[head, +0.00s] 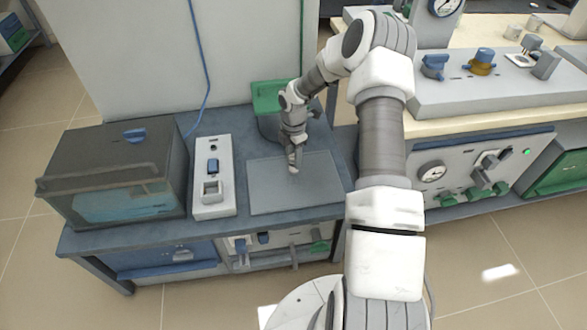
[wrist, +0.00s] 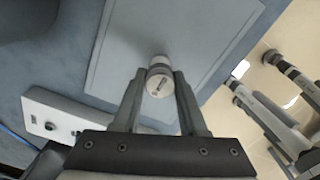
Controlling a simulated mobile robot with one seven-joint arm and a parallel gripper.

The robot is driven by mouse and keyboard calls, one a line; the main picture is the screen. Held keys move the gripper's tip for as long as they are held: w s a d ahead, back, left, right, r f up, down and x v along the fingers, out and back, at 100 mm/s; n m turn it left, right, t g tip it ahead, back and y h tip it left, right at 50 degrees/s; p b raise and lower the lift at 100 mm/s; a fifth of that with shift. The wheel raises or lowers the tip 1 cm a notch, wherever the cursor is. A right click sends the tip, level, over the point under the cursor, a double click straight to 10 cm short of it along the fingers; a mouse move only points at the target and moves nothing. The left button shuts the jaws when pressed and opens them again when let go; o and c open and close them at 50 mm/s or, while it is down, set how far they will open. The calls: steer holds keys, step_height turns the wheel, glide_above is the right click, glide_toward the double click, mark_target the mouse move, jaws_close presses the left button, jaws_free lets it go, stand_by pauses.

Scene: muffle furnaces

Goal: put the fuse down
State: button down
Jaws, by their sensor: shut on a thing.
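The fuse (wrist: 159,82) is a small pale cylinder with a slotted end facing the wrist camera. My gripper (wrist: 160,77) is shut on it, with one finger on each side. In the head view my gripper (head: 293,160) points down over the flat grey plate (head: 270,198) on the blue-grey bench. The fuse is at the fingertips there, small and mostly hidden. The plate also shows in the wrist view (wrist: 115,70), behind the fuse. I cannot tell whether the fuse touches the plate or hangs just above it.
A white switch box (head: 213,192) stands left of the plate, with a glass-fronted furnace (head: 120,175) further left. A green-topped item (head: 270,92) is behind my gripper. A second bench with knobs and a dial (head: 432,171) is at right. The plate's front and left areas are clear.

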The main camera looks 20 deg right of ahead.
steer(key=shift+f+b, duration=0.85)
steer(key=shift+f, duration=1.1)
steer(key=shift+f, duration=0.2)
steer(key=shift+c, duration=2.2)
jaws_free()
steer(key=shift+r, duration=0.1)
